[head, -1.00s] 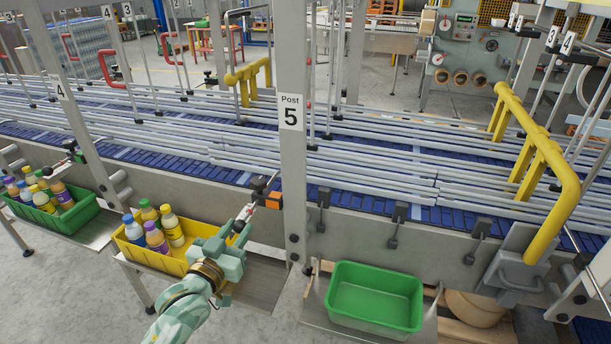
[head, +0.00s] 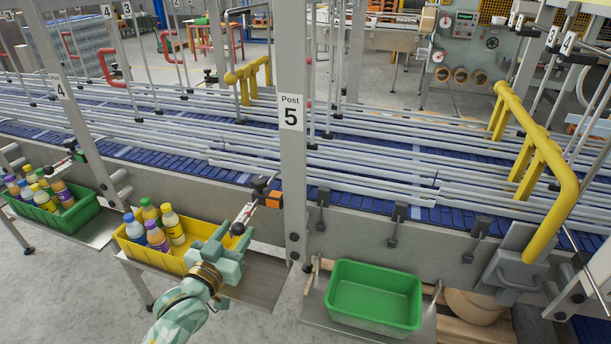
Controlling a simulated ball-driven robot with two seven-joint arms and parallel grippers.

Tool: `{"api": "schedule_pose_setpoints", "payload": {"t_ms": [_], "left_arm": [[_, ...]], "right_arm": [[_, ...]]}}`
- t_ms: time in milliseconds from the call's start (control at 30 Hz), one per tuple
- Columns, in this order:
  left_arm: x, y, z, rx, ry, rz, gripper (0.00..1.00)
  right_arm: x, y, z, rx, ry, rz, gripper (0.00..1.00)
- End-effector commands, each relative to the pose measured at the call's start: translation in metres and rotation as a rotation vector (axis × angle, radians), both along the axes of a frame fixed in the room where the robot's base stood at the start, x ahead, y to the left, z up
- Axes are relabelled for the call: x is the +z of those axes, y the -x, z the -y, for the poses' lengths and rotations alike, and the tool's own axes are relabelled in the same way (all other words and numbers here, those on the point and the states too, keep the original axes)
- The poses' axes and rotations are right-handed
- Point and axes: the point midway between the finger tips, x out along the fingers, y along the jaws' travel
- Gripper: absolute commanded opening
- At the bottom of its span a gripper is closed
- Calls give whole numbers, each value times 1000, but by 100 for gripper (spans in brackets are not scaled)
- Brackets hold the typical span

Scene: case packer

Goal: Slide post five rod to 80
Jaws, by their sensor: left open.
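The post five rod (head: 247,212) is a thin pale rod with red marks and a dark round knob (head: 238,229) on its near end. It slants down toward me from an orange block (head: 273,199) beside the post labelled Post 5 (head: 291,118). Its scale is too small to read. My left gripper (head: 232,240) is open, just below and around the knob end as seen here; I cannot tell if it touches the knob. My right gripper is not in view.
A yellow bin (head: 183,262) with several bottles stands left of my gripper. An empty green bin (head: 374,266) stands to the right on a shelf. The conveyor rails (head: 370,170) run behind. A thick yellow guard (head: 548,165) stands at the right.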

Motion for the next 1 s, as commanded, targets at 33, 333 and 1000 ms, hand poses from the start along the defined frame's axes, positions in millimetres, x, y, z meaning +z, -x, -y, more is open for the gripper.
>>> {"api": "schedule_pose_setpoints", "payload": {"t_ms": [33,333,1000], "left_arm": [[0,0,0,0,0,1,44],[2,10,-3,0,1,0,44],[2,65,-24,0,1,1,44]], "right_arm": [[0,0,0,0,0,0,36],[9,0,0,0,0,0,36],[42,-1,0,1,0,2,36]]}}
